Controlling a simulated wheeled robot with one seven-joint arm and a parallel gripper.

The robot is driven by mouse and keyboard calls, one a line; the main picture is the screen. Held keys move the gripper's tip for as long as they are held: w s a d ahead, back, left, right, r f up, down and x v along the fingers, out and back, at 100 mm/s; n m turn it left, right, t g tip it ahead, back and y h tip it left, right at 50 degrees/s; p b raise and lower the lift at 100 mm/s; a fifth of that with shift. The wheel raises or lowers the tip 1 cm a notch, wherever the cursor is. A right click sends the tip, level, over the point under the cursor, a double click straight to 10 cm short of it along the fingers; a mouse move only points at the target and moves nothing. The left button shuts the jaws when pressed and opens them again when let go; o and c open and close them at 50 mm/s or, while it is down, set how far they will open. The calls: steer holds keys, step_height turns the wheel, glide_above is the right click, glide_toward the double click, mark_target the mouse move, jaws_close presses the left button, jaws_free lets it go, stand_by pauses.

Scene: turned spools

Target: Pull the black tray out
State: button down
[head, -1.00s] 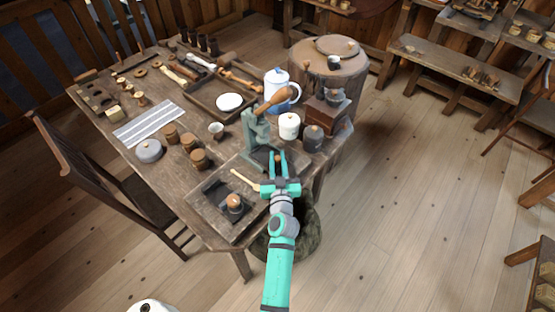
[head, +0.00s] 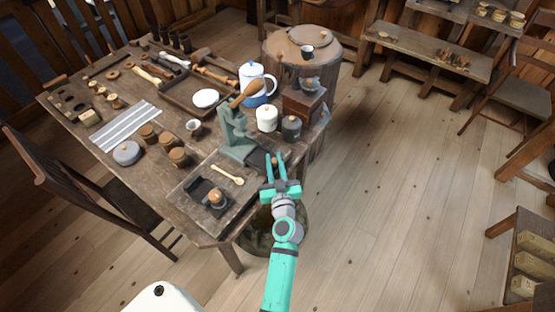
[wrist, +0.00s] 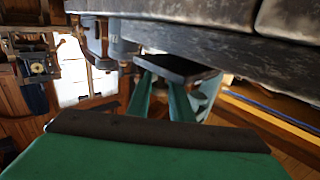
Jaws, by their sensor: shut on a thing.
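The black tray (head: 260,160) is a flat dark piece low at the front right of the green lever press (head: 236,137), on the table's near right side. Part of it sticks out of the press toward my gripper (head: 274,158). My gripper is shut on its outer end, with a small wooden knob showing between the fingertips. In the wrist view the tray (wrist: 176,67) is a dark slab at the tips of my two green fingers (wrist: 163,88). The exact contact is partly hidden.
A second small dark tray (head: 196,190) with a round brown-topped item and a wooden spoon (head: 227,175) lie to the left. A white canister (head: 267,118), a dark jar (head: 291,128) and a grinder (head: 304,103) stand behind.

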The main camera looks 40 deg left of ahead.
steer(key=c, duration=1.6)
jaws_free()
steer(key=shift+o, duration=0.2)
steer(key=shift+d, duration=0.1)
steer(key=v, duration=1)
steer(key=shift+s+d, duration=0.2)
steer(key=shift+s, duration=0.1)
